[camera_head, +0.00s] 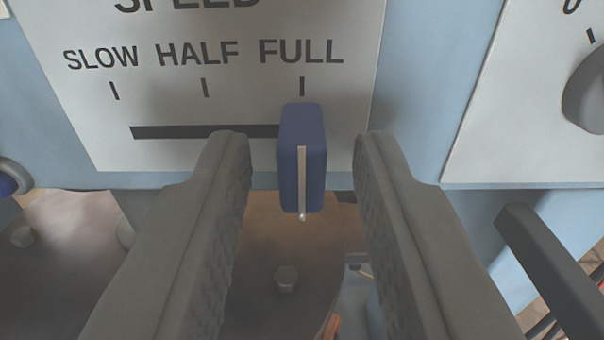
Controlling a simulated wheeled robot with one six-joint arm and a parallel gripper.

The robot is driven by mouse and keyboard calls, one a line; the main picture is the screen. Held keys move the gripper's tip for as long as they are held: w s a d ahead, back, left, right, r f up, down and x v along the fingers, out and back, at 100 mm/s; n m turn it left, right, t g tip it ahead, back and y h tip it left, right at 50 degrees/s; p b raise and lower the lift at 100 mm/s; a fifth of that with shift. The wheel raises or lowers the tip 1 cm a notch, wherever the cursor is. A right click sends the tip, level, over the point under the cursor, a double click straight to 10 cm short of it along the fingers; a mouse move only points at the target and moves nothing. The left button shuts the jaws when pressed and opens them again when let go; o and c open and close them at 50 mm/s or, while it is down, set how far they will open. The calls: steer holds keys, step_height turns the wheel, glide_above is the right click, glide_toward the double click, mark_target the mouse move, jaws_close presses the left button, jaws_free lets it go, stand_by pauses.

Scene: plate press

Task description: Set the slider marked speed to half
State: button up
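The speed slider is a dark blue knob (303,150) with a pale line down its front. It stands at the right end of a black slot (195,132), under the FULL mark. The white speed panel (85,25) carries tick marks labelled SLOW, HALF and FULL from left to right; HALF is left of the knob. My gripper (303,155) is open, with one grey finger on each side of the knob. Clear gaps show between the knob and both fingers.
A second white panel with a round grey dial (585,92) is at the right. A dark bar (550,268) juts out at the lower right. A rounded blue and grey part (12,178) is at the left edge. A brownish surface with bolts (286,278) lies below the panel.

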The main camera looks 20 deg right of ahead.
jaws_close()
steer(key=shift+a, duration=0.1)
steer(key=a, duration=0.1)
steer(key=w+a, duration=0.1)
steer(key=a, duration=0.1)
steer(key=shift+a, duration=0.1)
steer(key=shift+o, duration=1)
jaws_free()
steer(key=shift+s, duration=0.1)
steer(key=v, duration=1.7)
